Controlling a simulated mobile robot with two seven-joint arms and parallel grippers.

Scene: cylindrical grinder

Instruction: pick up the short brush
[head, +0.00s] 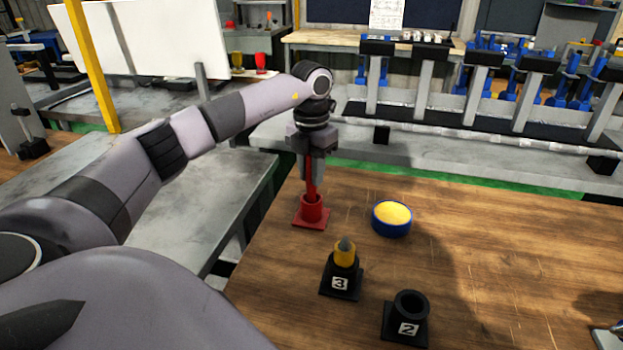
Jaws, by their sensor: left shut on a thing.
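My left gripper (314,172) is above the table's far left part, pointing down. It is shut on a slim red upright handle (311,190), which looks like the brush. Its top is hidden between the fingers. Its lower end is in or right over a red holder (311,214) with a square base; I cannot tell whether it is clear of the holder. Bristles do not show. My right gripper does not show.
A black holder marked 3 (341,284) has a yellow, grey-tipped item (345,250) in it. An empty-looking black holder marked 2 (406,318) and a blue round dish with yellow inside (391,219) stand nearby. The wooden table (520,250) is mostly clear to the right.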

